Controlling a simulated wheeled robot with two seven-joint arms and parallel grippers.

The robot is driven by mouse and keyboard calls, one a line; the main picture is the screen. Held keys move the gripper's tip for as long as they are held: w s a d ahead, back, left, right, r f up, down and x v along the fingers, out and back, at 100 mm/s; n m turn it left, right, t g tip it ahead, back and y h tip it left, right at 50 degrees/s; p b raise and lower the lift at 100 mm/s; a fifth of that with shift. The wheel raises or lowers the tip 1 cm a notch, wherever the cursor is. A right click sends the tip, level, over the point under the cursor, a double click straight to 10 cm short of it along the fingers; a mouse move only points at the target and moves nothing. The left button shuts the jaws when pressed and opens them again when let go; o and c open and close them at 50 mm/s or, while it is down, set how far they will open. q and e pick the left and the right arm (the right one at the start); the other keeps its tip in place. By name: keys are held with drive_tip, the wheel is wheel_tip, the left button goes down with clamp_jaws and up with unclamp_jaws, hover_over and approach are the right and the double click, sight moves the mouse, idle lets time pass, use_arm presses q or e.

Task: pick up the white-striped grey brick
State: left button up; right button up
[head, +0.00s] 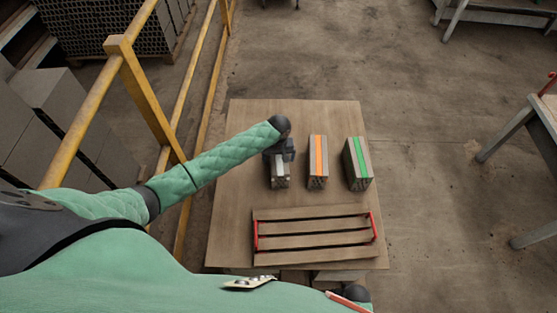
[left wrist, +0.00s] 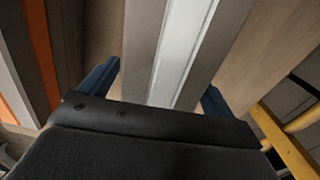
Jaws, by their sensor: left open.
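The white-striped grey brick (head: 279,181) stands on the wooden table, the leftmost of three bricks. My left gripper (head: 279,160) is over it in the head view and hides its upper, far part. In the left wrist view the brick (left wrist: 140,40) with its white stripe runs between the two blue fingers of the left gripper (left wrist: 158,88). The fingers are open, one on each side, with a gap visible at least on the left side.
An orange-striped brick (head: 313,170) stands close to the right, and a green-striped brick (head: 357,165) further right. A slatted wooden tray with red handles (head: 313,241) lies in front. The table's (head: 250,115) far side is clear. A yellow railing (head: 140,95) runs along the left.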

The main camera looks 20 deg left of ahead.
use_arm(q)
drive_tip(key=shift+f, duration=0.2)
drive_tip(key=shift+r, duration=0.1)
drive_tip(key=c, duration=1.8)
